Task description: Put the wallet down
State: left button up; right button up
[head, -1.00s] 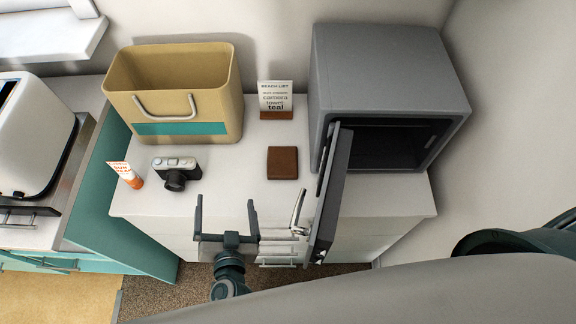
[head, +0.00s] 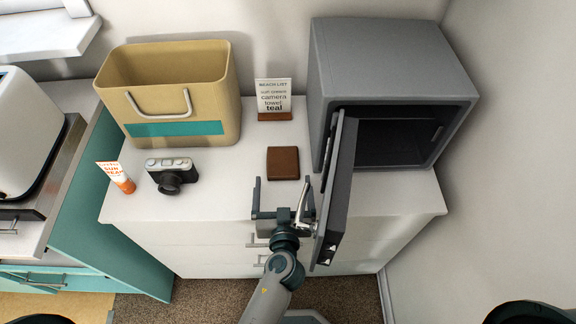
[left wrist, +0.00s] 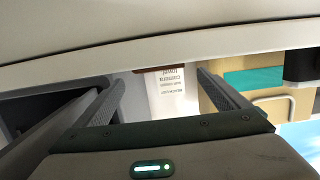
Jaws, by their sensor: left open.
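The brown wallet (head: 283,163) lies flat on the white cabinet top (head: 225,200), in front of the small list card and left of the open safe door. My left gripper (head: 282,182) is open and empty at the cabinet's front edge, just nearer than the wallet, with its two fingers pointing towards it. A small gap shows between the fingertips and the wallet. In the left wrist view the spread fingers of my left gripper (left wrist: 160,78) show with nothing between them. My right gripper is out of view.
The grey safe (head: 390,65) stands right, its door (head: 338,190) swung out close beside my left gripper. A tan tote (head: 185,85), a camera (head: 171,174), a sunscreen tube (head: 121,180) and the list card (head: 273,95) stand around. Bare top lies between camera and wallet.

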aim_at(283, 165)
pick_arm(q)
jog(key=shift+w, duration=0.15)
jog(key=shift+w, duration=0.25)
jog(key=shift+w+f+p, duration=0.2)
jog(key=shift+w+p, duration=0.15)
jog(key=shift+w, duration=0.1)
jog(key=shift+w, duration=0.3)
jog(key=w, duration=0.1)
jog(key=w+p, duration=0.2)
jog(key=w, duration=0.1)
jog(key=shift+f, duration=0.35)
jog(key=shift+w+f, duration=0.25)
jog(key=shift+w, duration=0.3)
